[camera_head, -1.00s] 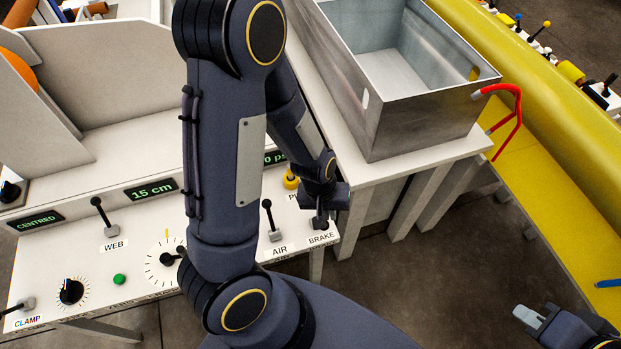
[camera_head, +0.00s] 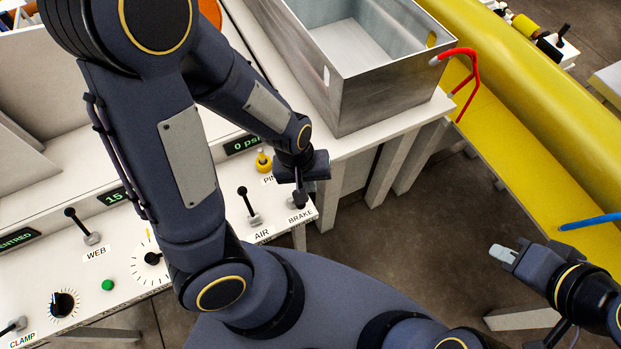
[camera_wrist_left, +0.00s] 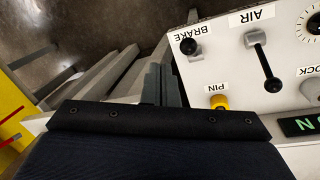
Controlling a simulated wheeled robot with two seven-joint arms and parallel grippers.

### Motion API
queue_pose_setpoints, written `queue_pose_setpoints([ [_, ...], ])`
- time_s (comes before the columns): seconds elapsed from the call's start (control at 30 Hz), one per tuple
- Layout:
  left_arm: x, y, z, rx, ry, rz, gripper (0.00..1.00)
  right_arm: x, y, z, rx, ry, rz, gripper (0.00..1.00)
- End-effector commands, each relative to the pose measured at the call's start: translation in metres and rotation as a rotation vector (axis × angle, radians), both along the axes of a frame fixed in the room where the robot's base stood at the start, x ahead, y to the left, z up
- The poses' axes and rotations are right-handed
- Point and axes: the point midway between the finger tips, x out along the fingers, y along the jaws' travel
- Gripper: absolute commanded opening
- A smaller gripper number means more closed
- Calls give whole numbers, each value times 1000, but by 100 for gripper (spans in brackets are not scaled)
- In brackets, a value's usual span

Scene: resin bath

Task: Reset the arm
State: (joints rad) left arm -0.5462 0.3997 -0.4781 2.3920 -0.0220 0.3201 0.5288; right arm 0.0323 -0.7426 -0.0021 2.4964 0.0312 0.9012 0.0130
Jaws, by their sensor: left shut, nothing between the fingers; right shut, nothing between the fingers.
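My left gripper (camera_head: 299,193) is shut and empty, pointing down at the right end of the white control panel (camera_head: 122,247). It is by the BRAKE lever (camera_head: 297,202), which it partly covers in the head view. In the left wrist view its fingers (camera_wrist_left: 162,84) are closed together past the panel's edge, apart from the BRAKE knob (camera_wrist_left: 188,46), the AIR lever (camera_wrist_left: 263,62) and the yellow PIN knob (camera_wrist_left: 219,102). My right gripper (camera_head: 503,254) is shut and empty over the floor at the lower right.
The panel also has the WEB lever (camera_head: 83,226), a green button (camera_head: 107,285), a dial (camera_head: 152,258) and the CLAMP lever (camera_head: 14,325). A metal bath (camera_head: 385,85) stands on a white table behind. A red handle (camera_head: 474,85) and a yellow structure (camera_head: 540,120) lie to the right.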

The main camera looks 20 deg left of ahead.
Motion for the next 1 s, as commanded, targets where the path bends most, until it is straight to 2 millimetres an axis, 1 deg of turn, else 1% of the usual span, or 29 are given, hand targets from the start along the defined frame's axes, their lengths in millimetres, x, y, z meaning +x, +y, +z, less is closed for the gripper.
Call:
queue_pose_setpoints([
  [0.03,-3,-2,7,0,-2,-3,0,0,0,4,0,0,0,0],
  [0.17,-8,-5,12,0,0,-1,0,0,0,6,0,0,0,0],
  [0.83,-8,-6,14,-6,-3,2,0,0,0,6,0,0,0,0],
  [0.93,-8,-5,25,-41,-16,-2,0,0,0,6,0,0,0,0],
  [1.0,-9,-3,40,-85,-38,-10,0,0,0,6,0,0,0,0],
])
